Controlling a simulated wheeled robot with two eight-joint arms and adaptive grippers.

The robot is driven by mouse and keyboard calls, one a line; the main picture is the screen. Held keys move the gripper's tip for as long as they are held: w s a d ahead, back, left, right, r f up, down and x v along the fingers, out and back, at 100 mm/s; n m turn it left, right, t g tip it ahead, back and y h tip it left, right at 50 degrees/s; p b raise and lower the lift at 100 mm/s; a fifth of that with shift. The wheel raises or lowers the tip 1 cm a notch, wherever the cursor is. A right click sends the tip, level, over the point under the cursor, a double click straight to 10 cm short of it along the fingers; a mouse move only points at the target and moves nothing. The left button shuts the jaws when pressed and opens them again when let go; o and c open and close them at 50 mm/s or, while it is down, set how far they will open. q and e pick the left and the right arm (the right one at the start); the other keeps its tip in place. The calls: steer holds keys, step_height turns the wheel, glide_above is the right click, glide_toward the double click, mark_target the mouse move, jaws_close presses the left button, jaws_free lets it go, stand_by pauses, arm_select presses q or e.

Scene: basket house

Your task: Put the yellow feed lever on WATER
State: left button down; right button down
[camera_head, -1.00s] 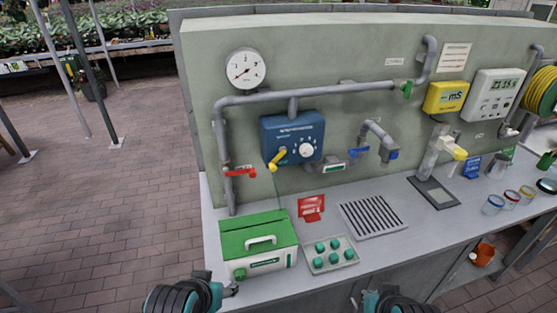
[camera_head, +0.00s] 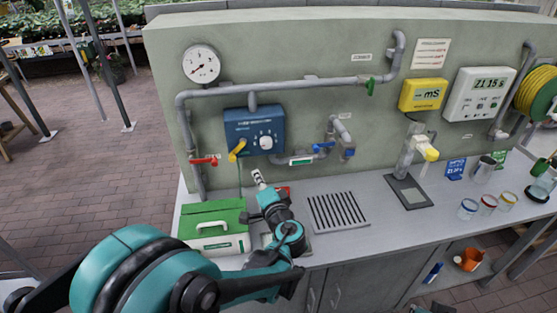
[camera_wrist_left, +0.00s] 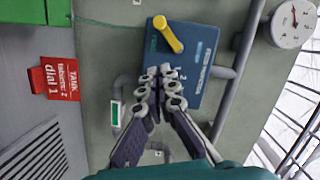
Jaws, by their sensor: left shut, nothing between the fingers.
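The yellow feed lever (camera_head: 237,150) sits at the lower left of the blue doser box (camera_head: 250,117) on the wall panel, slanting down and left. In the left wrist view, which is turned, the yellow lever (camera_wrist_left: 168,34) shows past the fingertips on the blue box (camera_wrist_left: 205,47). Its position label is too small to read. My left gripper (camera_head: 257,177) is shut and empty, below and slightly right of the lever, apart from it. Its fingers (camera_wrist_left: 160,78) cover part of the box in the wrist view. My right gripper is not seen.
A red-handled valve (camera_head: 203,161) is left of the lever, a blue-handled valve (camera_head: 323,146) right. The green-lidded case (camera_head: 212,215) stands below on the bench. My arm partly hides the red card (camera_wrist_left: 53,78). The drain grille (camera_head: 338,210) is clear.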

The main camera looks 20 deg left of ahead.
arm_select(q)
steer(key=d, duration=0.1)
steer(key=b, duration=0.3)
glide_toward(238, 151)
steer(key=shift+m+t, duration=0.3)
steer(key=shift+t, duration=0.1)
steer(key=w+a, duration=0.1)
steer(key=w+a+f, duration=0.1)
steer(key=w+a, duration=0.1)
steer(key=shift+w+a+f, duration=0.25)
steer(key=shift+w+f, duration=0.1)
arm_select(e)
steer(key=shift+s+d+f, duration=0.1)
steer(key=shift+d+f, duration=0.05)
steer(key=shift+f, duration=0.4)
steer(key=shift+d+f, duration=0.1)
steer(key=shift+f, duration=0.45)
